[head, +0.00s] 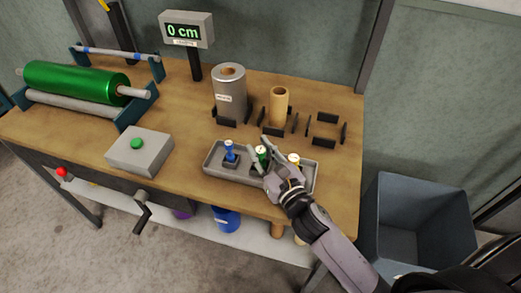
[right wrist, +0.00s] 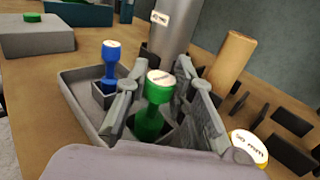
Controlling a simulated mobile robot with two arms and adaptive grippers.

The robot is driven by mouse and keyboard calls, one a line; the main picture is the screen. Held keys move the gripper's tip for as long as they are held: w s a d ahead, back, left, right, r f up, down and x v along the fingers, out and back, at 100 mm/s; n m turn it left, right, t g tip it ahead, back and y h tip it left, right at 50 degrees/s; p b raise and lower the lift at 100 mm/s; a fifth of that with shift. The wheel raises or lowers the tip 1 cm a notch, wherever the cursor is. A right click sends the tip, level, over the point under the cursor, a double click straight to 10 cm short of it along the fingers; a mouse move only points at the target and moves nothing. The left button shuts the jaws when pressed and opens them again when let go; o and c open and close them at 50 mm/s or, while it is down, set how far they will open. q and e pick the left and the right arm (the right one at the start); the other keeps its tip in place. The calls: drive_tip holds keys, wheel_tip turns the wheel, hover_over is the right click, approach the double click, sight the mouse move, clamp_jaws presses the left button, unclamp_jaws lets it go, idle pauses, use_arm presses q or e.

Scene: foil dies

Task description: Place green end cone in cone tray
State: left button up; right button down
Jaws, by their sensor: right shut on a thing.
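The green end cone (right wrist: 150,112) stands upright in the middle place of the grey cone tray (right wrist: 82,100), with a pale labelled top. My right gripper (right wrist: 152,98) is shut on it, one finger on each side. In the head view the green cone (head: 261,154) shows between the fingers of my right gripper (head: 262,155), over the tray (head: 212,165). A blue cone (head: 230,151) stands in the tray's left place. A yellow cone (head: 294,159) with a white top is at the right, partly hidden by my gripper. My left gripper is not in view.
A silver foil roll (head: 230,95) and a cardboard core (head: 279,105) stand behind the tray, with black brackets around and beside them. A grey box with a green button (head: 137,144) is at left. A grey bin (head: 415,225) stands right of the table.

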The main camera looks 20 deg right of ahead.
drive_tip(key=c, duration=1.7)
unclamp_jaws()
drive_tip(key=shift+o, duration=0.2)
drive_tip(key=shift+r, duration=0.15)
drive_tip(key=shift+s, duration=0.35)
drive_tip(key=s, duration=0.3)
drive_tip(key=s+d+b, duration=0.1)
drive_tip(key=s, duration=0.2)
drive_tip(key=s+d+b, duration=0.1)
drive_tip(key=s, duration=0.3)
drive_tip(key=shift+s+d+b, duration=0.1)
drive_tip(key=shift+s+b, duration=0.25)
drive_tip(key=shift+s, duration=0.2)
